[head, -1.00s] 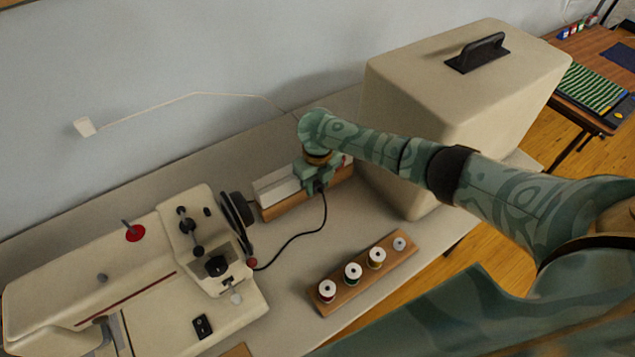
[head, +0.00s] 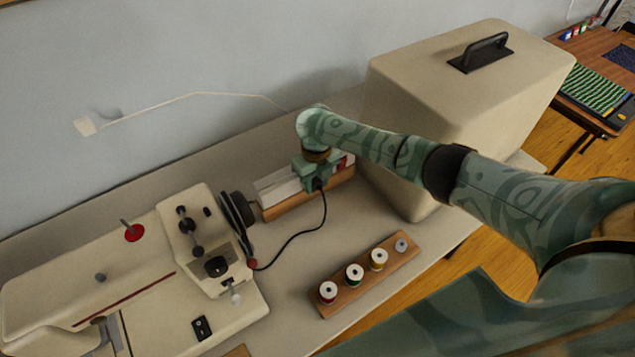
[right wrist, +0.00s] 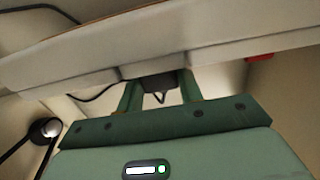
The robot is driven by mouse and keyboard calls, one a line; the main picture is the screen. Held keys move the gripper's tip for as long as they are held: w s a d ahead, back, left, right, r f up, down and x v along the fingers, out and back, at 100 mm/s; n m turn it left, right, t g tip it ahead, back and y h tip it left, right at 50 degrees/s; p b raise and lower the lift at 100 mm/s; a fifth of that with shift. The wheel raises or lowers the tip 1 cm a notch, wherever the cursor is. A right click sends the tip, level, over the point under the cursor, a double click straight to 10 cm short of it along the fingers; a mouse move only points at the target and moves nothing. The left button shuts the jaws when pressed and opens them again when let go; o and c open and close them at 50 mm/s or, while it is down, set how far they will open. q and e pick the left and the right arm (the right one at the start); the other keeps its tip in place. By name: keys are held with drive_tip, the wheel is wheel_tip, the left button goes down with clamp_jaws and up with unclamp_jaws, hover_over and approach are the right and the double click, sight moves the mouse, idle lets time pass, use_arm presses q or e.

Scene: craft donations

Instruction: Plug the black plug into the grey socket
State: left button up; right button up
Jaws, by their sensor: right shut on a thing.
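The black plug (right wrist: 160,82) is between the two green fingers of my right gripper (right wrist: 161,92) in the right wrist view. In the head view my right gripper (head: 315,178) is shut on the plug (head: 319,185), at the near side of a white-topped strip (head: 282,188) on a wooden base. The plug's front end meets the pale edge of the strip (right wrist: 215,50) in the wrist view. I cannot tell whether it is in a socket or only against it. The grey socket is hidden by the gripper or too small to make out. My left gripper is out of view.
A black cord (head: 295,237) runs from the plug to the cream sewing machine (head: 135,275). A wooden rack of thread spools (head: 367,275) stands in front. A big cream case (head: 455,100) stands close on the right.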

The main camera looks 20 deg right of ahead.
drive_tip(key=o, duration=0.9)
drive_tip(key=shift+o, duration=0.2)
wheel_tip(320, 180, up, 16)
drive_tip(key=p, duration=0.6)
drive_tip(key=shift+r, duration=0.15)
